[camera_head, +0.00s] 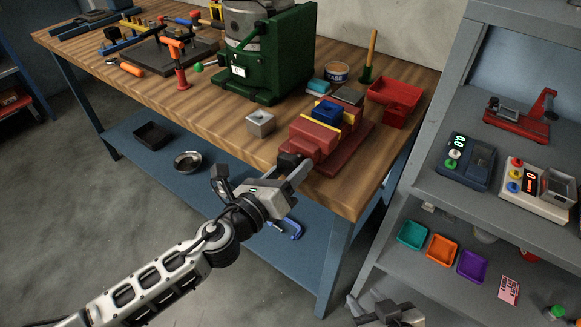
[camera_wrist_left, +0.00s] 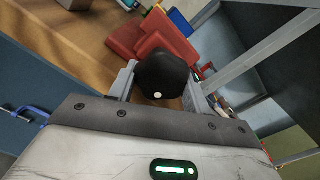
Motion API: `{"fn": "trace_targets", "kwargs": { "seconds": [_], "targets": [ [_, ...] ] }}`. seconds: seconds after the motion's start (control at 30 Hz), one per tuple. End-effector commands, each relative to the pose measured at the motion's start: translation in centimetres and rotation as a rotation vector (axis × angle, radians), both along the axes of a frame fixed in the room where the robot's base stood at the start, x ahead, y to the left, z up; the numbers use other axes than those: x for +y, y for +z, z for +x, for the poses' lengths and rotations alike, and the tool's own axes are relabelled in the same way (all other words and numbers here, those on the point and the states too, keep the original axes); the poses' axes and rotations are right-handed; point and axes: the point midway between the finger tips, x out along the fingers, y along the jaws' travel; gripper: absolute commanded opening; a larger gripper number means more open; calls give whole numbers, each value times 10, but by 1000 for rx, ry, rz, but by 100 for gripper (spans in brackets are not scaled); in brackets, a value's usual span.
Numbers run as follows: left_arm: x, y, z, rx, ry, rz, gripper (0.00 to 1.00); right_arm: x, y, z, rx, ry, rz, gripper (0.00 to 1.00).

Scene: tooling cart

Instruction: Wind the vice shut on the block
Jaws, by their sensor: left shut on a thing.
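The red vice (camera_head: 313,139) sits at the front right of the wooden bench, with yellow-edged jaws. A blue block (camera_head: 327,112) sits between the jaws; from here I cannot tell whether both jaws touch it. The vice's black handle knob (camera_wrist_left: 163,72) faces the front, and it shows partly in the head view (camera_head: 288,161). My left gripper (camera_head: 289,171) is shut on this knob, with one finger on each side in the left wrist view (camera_wrist_left: 159,88). My right gripper (camera_head: 384,309) is low at the bottom edge, away from the bench and partly cut off; its opening is unclear.
A grey metal block (camera_head: 260,123) stands left of the vice. A red bin (camera_head: 395,95) and a tin (camera_head: 337,72) are behind it. A green machine (camera_head: 268,60) stands at the back. Grey shelves (camera_head: 455,195) stand close on the right.

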Motion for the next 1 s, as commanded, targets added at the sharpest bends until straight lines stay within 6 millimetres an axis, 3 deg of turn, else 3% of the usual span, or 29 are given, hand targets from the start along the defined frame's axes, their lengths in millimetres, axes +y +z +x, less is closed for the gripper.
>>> {"fn": "trace_targets", "kwargs": {
  "seconds": [0.57, 0.6, 0.63, 1.0],
  "targets": [
    [1, -5, -2, -10, -1, 30, 26, -1, 1, 0, -3, 2, -3, 36],
    [1, -5, -2, -10, -1, 30, 60, -1, 1, 1, -4, 2, -3, 36],
    [1, -5, -2, -10, -1, 30, 68, -1, 2, 1, -4, 2, -3, 36],
    [5, -3, -5, -15, 0, 26, 70, -1, 3, 2, -9, 1, -2, 36]
  ]
}}
